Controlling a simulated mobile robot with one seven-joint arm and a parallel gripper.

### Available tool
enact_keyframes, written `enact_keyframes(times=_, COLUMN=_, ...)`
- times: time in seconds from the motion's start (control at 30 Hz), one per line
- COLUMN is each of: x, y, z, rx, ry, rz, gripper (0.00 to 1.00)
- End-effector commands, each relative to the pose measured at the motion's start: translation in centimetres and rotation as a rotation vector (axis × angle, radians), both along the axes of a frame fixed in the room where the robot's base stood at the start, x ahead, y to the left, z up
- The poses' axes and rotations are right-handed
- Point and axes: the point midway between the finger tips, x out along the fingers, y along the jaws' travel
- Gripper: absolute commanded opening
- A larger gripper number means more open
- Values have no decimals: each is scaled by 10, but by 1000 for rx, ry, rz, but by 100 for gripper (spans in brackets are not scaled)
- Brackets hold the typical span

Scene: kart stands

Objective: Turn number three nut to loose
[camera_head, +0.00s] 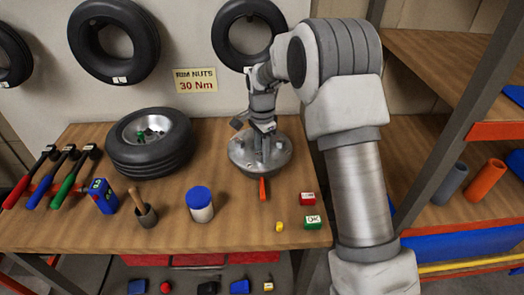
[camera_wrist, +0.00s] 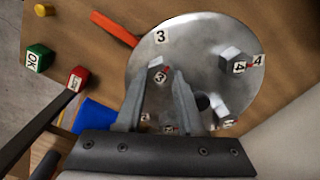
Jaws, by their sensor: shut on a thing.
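A round metal hub plate (camera_head: 280,152) lies on the wooden bench, with several nuts on its face. In the wrist view, the plate (camera_wrist: 205,45) bears a printed 3 and a printed 4. The number three nut (camera_wrist: 157,72) sits just below the printed 3, with a small label on it. My gripper (camera_wrist: 160,88) is shut on this nut, one finger on each side. The number four nut (camera_wrist: 236,62) stands to the right, clear of the fingers. Lower nuts are partly hidden by my fingers. In the head view, my gripper (camera_head: 265,140) is over the plate.
An orange bar (camera_head: 262,189) sticks out at the plate's front. A red block (camera_head: 307,198), a green OK block (camera_head: 312,222) and a yellow piece (camera_head: 279,226) lie nearby. A tyre (camera_head: 150,160), a blue-lidded jar (camera_head: 200,204) and several wrenches stand left. Front bench is partly clear.

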Motion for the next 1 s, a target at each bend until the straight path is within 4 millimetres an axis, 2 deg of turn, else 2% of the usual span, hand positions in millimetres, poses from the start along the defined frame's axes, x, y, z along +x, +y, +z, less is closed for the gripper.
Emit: enact_keyframes(times=1.0, x=4, y=5, z=1, rx=1, ry=-3, rz=964, gripper=0)
